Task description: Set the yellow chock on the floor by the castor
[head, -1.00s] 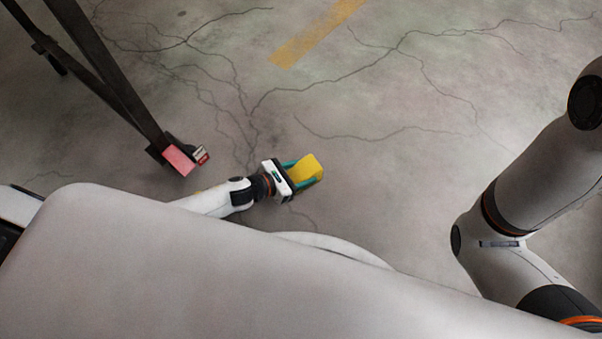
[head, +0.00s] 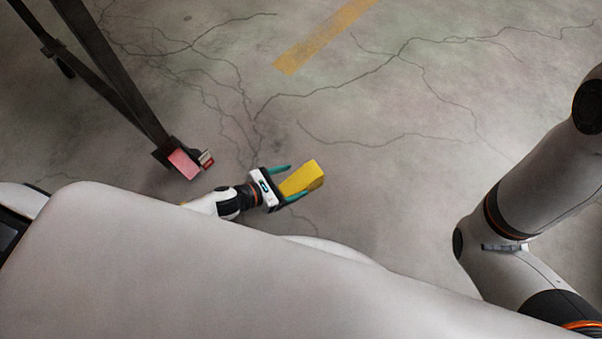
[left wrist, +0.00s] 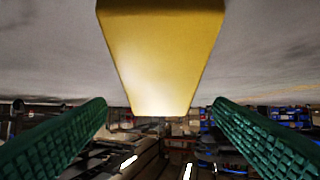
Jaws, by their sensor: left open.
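The yellow chock (head: 303,174) appears to rest on the floor, right of the stand's leg. My left gripper (head: 305,176) is open around it, with one green finger on each side. In the left wrist view the chock (left wrist: 160,55) lies between the spread fingers (left wrist: 160,110), with a gap on both sides. A pink block (head: 184,163) and a small red-and-white piece (head: 206,159) are at the foot of the dark stand leg (head: 120,85). I cannot make out the castor clearly there. My right gripper is out of view.
The cracked concrete floor (head: 400,180) is clear to the right of the chock and beyond it. A worn yellow line (head: 325,35) is painted farther off. My own body and right arm cover the bottom and right of the head view.

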